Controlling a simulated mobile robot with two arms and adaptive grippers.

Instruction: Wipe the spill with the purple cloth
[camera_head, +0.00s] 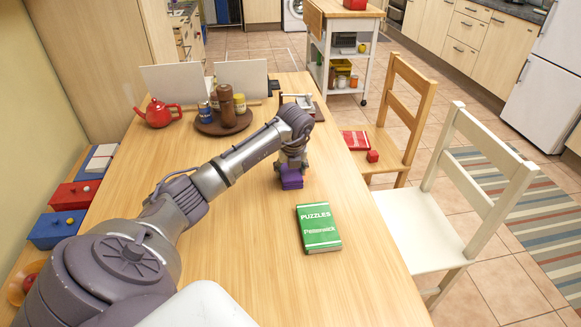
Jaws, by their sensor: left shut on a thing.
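The purple cloth (291,182) is a small folded block low over the wooden table, right of its middle. My left gripper (291,168) points down from above and is shut on the cloth. I cannot tell whether the cloth touches the tabletop. No spill shows clearly on the table; the arm and gripper hide part of the surface. My right gripper is not in view.
A green puzzle book (318,228) lies in front of the cloth. A red teapot (158,113) and a round brown tray (222,128) with jars and a mill stand at the back. Chairs line the right side. The near right tabletop is clear.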

